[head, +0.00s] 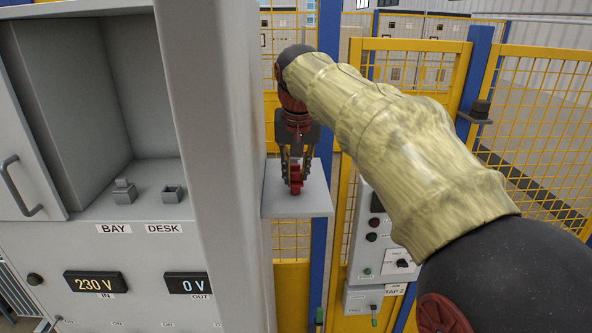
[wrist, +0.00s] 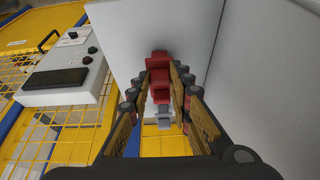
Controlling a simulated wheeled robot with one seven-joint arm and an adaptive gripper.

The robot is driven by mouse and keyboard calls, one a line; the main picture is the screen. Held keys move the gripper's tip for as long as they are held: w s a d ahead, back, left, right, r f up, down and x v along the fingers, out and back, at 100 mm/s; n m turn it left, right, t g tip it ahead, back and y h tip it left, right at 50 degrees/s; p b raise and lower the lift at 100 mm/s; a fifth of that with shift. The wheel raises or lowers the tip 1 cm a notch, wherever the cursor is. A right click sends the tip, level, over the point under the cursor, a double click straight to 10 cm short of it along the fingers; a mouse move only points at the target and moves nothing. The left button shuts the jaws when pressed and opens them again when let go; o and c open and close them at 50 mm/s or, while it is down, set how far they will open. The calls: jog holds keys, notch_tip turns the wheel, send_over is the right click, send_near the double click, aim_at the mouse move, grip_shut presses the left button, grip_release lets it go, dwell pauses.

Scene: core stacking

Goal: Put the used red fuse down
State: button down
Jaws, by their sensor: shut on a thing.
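The red fuse (head: 296,186) is between the fingers of my gripper (head: 295,172), just over a small grey shelf (head: 312,203) on the side of the grey cabinet. In the wrist view the red fuse (wrist: 159,75) shows between the two fingers of my gripper (wrist: 161,85), with the pale shelf surface (wrist: 140,42) behind it. My gripper points down and is shut on the fuse. I cannot tell whether the fuse touches the shelf.
The grey cabinet (head: 215,150) stands close on the left, with an open bay and two small holders above the labels BAY (head: 114,229) and DESK (head: 165,228). A control box (head: 378,232) and yellow mesh fencing (head: 545,90) stand on the right.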

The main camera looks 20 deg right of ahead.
jog(key=shift+f, duration=0.1)
jog(key=c, duration=1.6)
grip_release()
jog(key=shift+s+a+r, duration=0.1)
jog(key=shift+r, duration=0.45)
jog(key=b+v, duration=0.1)
jog(key=v, duration=1)
jog(key=shift+s, duration=0.1)
jog(key=shift+s, duration=0.1)
jog(key=s+a+f+n, duration=0.1)
jog(key=s+a+f, duration=0.1)
jog(key=s+f, duration=0.6)
jog(key=s+a+f+n+t+y, duration=0.1)
jog(key=s+a+f+n, duration=0.1)
jog(key=s+f, duration=0.6)
jog(key=s+a+f+n, duration=0.1)
jog(key=s+a+f, duration=0.3)
jog(key=s+f, duration=0.4)
jog(key=shift+s+a+f+n+t+y, duration=0.1)
jog(key=shift+f+n+t+y, duration=0.1)
jog(key=shift+f, duration=1.25)
jog(key=shift+s+a+f+n+t+y, duration=0.1)
jog(key=shift+s+f+n, duration=0.1)
jog(key=shift+f, duration=1.25)
